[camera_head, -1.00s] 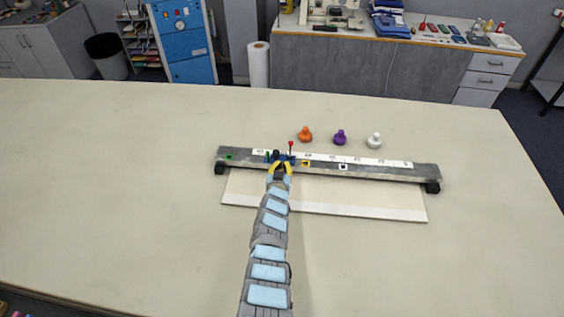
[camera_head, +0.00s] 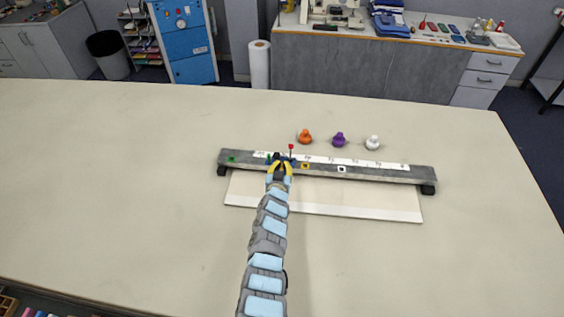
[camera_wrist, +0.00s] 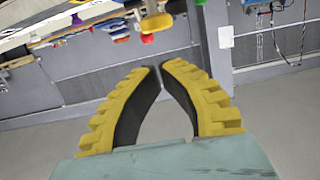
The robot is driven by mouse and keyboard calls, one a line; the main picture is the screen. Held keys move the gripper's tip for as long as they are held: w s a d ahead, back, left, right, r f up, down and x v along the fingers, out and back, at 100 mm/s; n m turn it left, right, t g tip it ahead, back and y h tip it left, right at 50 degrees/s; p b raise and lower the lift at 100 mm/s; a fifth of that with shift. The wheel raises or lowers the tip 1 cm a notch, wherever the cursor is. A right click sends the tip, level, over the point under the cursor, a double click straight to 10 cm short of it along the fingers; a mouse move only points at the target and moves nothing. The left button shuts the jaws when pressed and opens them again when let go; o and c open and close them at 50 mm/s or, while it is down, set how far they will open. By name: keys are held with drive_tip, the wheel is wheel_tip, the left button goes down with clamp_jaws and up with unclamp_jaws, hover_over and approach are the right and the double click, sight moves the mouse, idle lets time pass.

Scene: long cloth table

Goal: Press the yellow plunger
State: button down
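A long grey bar (camera_head: 400,172) with a white scale strip (camera_head: 345,161) lies across the table. On it sit a small blue-and-dark slider (camera_head: 267,158) with a red-topped pin (camera_head: 291,147), and green, yellow (camera_head: 305,166) and white square marks. Behind it stand an orange knob (camera_head: 305,136), a purple knob (camera_head: 339,139) and a white knob (camera_head: 373,142). My gripper (camera_head: 279,160) is at the bar's left part, by the slider. In the wrist view its yellow fingers (camera_wrist: 159,67) nearly meet at the tips, with nothing visible between them.
A pale board (camera_head: 350,200) lies in front of the bar. The cloth table (camera_head: 120,180) is clear to the left and right. A paper roll (camera_head: 259,64), a blue cabinet (camera_head: 182,40) and a cluttered bench stand behind the table.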

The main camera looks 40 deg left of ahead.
drive_tip(key=v, duration=0.8)
idle(0.5)
idle(0.7)
drive_tip(key=shift+w, duration=0.1)
